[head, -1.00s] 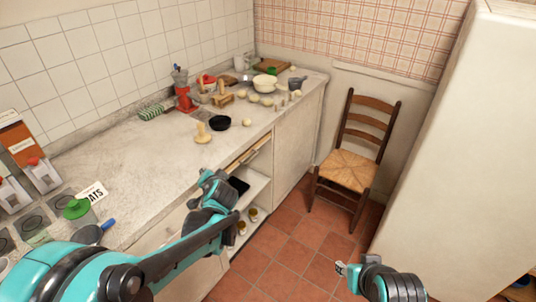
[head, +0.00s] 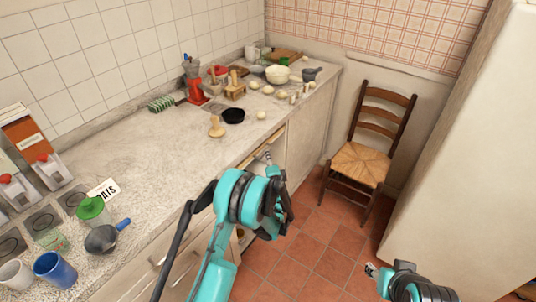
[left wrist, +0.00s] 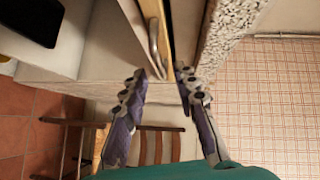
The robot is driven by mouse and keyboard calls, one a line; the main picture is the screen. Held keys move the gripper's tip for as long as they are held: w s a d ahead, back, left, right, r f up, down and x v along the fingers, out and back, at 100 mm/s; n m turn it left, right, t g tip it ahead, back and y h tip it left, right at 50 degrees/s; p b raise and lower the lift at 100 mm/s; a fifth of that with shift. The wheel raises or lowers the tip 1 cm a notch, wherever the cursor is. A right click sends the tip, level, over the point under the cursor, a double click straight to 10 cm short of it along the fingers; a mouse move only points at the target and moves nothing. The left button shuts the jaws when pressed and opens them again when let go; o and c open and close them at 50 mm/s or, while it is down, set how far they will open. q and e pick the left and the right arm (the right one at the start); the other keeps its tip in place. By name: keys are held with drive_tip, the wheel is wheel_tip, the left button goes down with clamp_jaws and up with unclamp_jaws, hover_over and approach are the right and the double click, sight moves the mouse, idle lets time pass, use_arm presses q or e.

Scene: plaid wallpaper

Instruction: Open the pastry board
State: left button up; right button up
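The pastry board (head: 276,135) is a thin wooden slab in a slot just under the marble worktop. Its wooden front edge also shows in the left wrist view (left wrist: 153,8), with a curved metal handle (left wrist: 154,48) on it. The board looks pushed in. My left gripper (left wrist: 160,76) is open, its fingertips on either side of the lower end of the handle. Whether they touch it I cannot tell. In the head view my left arm hides most of this gripper. My right gripper (head: 371,269) is at the bottom right, away from the counter, its fingers barely showing.
Below the board is an open shelf (left wrist: 95,40). A wooden chair (head: 360,165) stands right of the counter. The tiled floor between is clear.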

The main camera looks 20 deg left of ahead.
use_arm(q)
drive_tip(key=b+x, duration=0.1)
drive_tip(key=x, duration=0.4)
clamp_jaws()
